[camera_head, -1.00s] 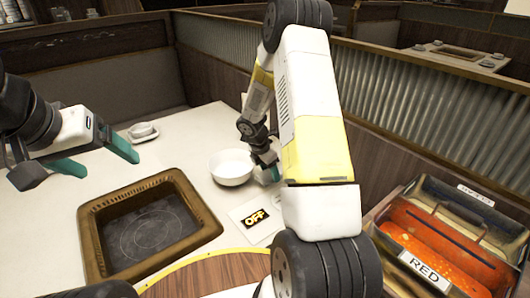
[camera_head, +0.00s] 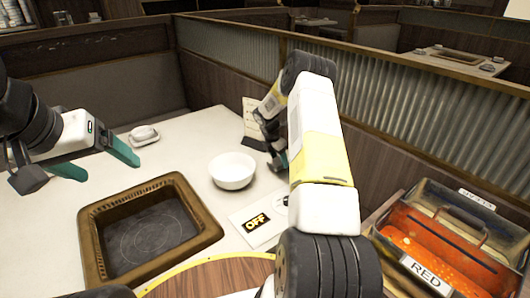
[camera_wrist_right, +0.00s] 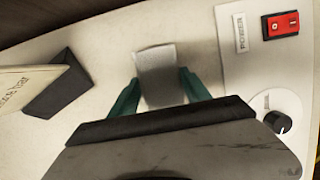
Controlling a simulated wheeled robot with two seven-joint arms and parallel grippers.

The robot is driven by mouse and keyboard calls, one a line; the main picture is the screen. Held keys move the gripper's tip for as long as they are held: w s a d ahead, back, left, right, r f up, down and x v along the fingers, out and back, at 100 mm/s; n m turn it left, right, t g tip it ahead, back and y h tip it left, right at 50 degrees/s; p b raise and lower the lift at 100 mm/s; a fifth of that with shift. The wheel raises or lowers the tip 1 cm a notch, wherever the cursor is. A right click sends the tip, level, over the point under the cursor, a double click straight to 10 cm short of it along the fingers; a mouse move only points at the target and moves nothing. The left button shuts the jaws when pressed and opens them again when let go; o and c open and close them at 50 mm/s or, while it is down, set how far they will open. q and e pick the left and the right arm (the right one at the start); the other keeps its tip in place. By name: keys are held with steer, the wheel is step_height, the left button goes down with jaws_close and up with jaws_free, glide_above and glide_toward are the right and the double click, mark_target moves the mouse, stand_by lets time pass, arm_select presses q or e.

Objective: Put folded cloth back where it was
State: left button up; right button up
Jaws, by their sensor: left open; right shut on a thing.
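The folded cloth (camera_wrist_right: 158,58) is pale grey and flat-looking in the right wrist view. My right gripper (camera_wrist_right: 158,88) is shut on it, with one teal finger at each side. The cloth's far part sticks out past the fingertips, over the white tabletop. Whether it touches the table is hard to tell. In the head view my right gripper (camera_head: 279,162) is partly behind my arm, right of the white bowl, and the cloth cannot be made out. My left gripper (camera_head: 97,160) is open and empty above the left side of the table.
A white bowl (camera_head: 232,171) stands behind the OFF panel (camera_head: 256,222). A menu stand (camera_head: 252,118) is near the back divider. A red switch (camera_wrist_right: 280,25) and a knob (camera_wrist_right: 277,122) lie right of the cloth.

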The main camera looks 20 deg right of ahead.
steer(key=shift+f, duration=0.75)
steer(key=shift+f, duration=0.1)
steer(key=o, duration=1.5)
steer(key=shift+c, duration=0.2)
